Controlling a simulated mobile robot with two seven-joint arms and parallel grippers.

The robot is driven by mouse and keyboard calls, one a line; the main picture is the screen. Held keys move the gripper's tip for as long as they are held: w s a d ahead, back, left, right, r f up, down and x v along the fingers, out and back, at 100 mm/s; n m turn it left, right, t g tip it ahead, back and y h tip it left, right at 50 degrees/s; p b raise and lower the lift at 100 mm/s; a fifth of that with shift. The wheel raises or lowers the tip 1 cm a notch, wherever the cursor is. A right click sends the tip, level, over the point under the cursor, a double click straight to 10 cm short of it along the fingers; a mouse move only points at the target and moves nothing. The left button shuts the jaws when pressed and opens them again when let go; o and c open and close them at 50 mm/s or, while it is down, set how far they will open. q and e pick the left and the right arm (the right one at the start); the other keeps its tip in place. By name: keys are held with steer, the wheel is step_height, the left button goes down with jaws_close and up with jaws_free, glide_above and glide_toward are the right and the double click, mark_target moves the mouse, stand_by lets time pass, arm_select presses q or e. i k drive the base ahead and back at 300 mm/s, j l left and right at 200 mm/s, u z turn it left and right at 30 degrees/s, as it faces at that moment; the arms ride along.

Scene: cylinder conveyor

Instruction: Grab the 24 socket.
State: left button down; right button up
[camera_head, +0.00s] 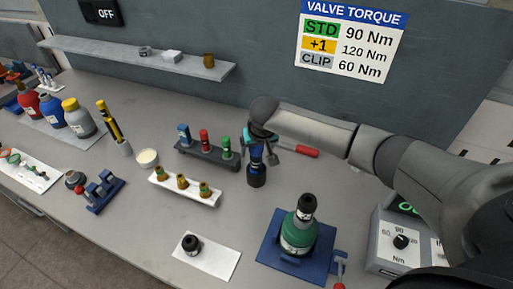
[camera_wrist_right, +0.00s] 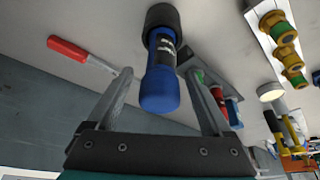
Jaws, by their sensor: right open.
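My right gripper (camera_head: 265,148) is over the middle of the bench. In the right wrist view it (camera_wrist_right: 160,75) is open, with a finger on each side of a blue and black cylindrical piece (camera_wrist_right: 161,75). This piece stands upright in the head view (camera_head: 257,180), with a black lower end and a pale label. The label is too small to read, so I cannot tell whether this is the 24 socket. A short black cylinder (camera_head: 192,245) stands on a white mat (camera_head: 217,262). My left gripper is not in view.
A dark rack (camera_head: 207,155) holds blue, red and green pieces. A white strip (camera_head: 190,191) holds brass-and-green pieces. A green and black bottle-shaped object (camera_head: 298,235) stands on a blue base (camera_head: 268,248). A red-handled screwdriver (camera_head: 305,152) lies behind my gripper. A grey control box (camera_head: 392,247) is at right.

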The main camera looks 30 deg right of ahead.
mark_target(305, 211)
steer(key=k+j, duration=0.5)
steer(key=k, duration=0.15)
steer(key=k+j, duration=0.5)
steer(key=k, duration=0.2)
